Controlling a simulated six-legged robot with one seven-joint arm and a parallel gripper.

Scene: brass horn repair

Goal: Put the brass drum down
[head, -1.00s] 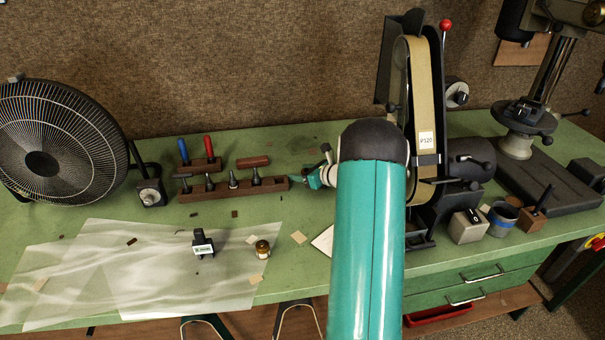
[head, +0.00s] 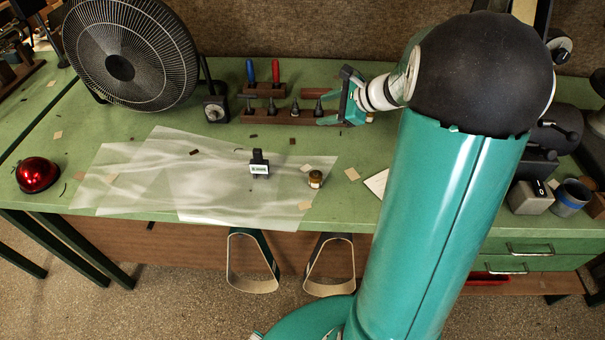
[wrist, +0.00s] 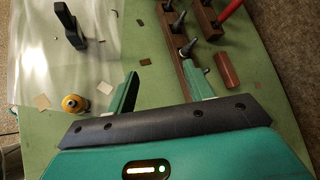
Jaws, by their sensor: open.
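My gripper (head: 331,97) is open and empty above the bench, behind the cylinder and beside the tool rack. In the wrist view my two fingers (wrist: 165,78) stand apart with bare green bench between them; the cylinder lies outside them, to the left.
A wooden rack (head: 252,117) with several dark tools stands close to my gripper. A fan (head: 120,65) is at the back left, and a red domed object (head: 37,174) near the front-left edge.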

